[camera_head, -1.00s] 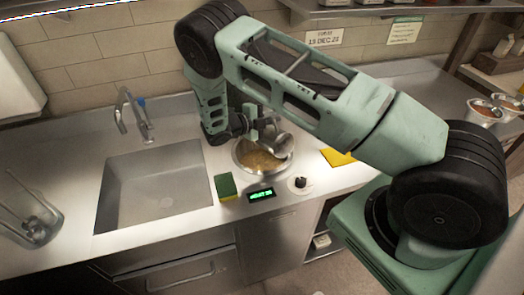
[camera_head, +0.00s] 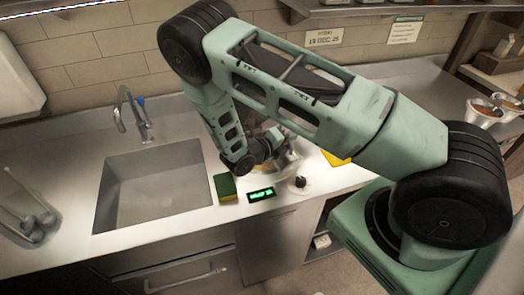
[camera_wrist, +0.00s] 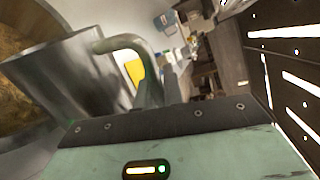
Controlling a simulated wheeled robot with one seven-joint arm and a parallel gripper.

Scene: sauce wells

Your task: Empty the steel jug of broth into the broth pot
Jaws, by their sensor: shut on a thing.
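The steel jug (camera_wrist: 68,75) fills the left of the wrist view, with its curved handle (camera_wrist: 122,44) beside my gripper. My gripper (camera_wrist: 148,82) is shut on the handle. The jug is beside or over the broth pot (camera_wrist: 22,35), whose golden-brown inside shows at the upper left of the wrist view. I cannot see the jug's mouth or whether broth is flowing. In the head view my forearm and wrist cover most of the jug and pot. My gripper (camera_head: 276,146) is only partly visible there, and a sliver of the pot's rim (camera_head: 296,158) shows.
A green and yellow sponge (camera_head: 226,187), a green-lit display (camera_head: 262,194) and a black knob (camera_head: 299,182) are at the counter's front. A yellow cloth (camera_head: 337,158) lies right of the pot.

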